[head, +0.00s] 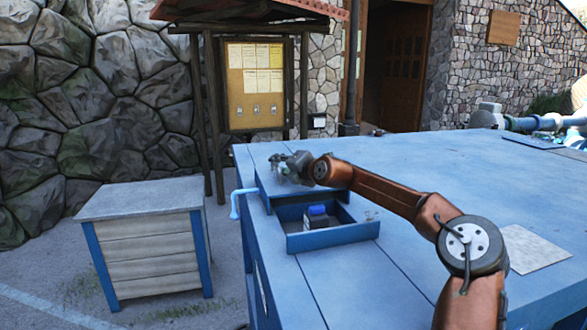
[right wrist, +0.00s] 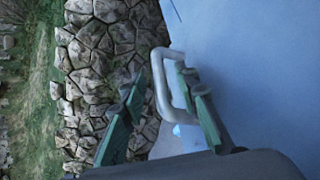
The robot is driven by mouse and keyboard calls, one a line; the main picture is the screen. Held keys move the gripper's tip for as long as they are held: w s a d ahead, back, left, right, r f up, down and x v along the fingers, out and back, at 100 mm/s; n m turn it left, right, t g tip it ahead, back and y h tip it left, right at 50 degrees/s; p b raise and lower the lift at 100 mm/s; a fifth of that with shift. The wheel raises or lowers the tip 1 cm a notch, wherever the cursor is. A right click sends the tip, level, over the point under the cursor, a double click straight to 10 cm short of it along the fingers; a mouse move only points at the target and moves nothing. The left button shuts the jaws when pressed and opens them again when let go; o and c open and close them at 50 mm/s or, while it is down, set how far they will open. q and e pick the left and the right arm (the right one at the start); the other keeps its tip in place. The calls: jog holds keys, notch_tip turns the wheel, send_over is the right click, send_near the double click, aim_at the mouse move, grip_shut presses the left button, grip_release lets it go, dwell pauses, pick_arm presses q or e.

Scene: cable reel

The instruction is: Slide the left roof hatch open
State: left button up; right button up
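The blue roof hatch (head: 269,185) lies near the left edge of the blue roof (head: 440,165). My right gripper (head: 284,165) is over the hatch's far part. In the right wrist view, a grey bar handle (right wrist: 161,88) stands up from the blue surface. The green fingers of my right gripper (right wrist: 163,116) are apart, with the handle's bar between them. I cannot tell whether they touch it. My left gripper is not in view.
A light blue bent handle (head: 236,203) sticks out at the roof's left side. A slatted crate (head: 151,258) stands on the ground at left. Pipes (head: 545,122) lie at the far right. A pale flat panel (head: 533,249) is on the roof; the roof's middle is clear.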

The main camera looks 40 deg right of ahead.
jog(key=r, duration=0.2)
send_over(295, 189)
jog(key=w, duration=0.2)
jog(key=shift+s+d, duration=0.15)
jog(key=shift+d, duration=0.1)
jog(key=shift+v, duration=0.85)
jog(key=shift+f, duration=0.15)
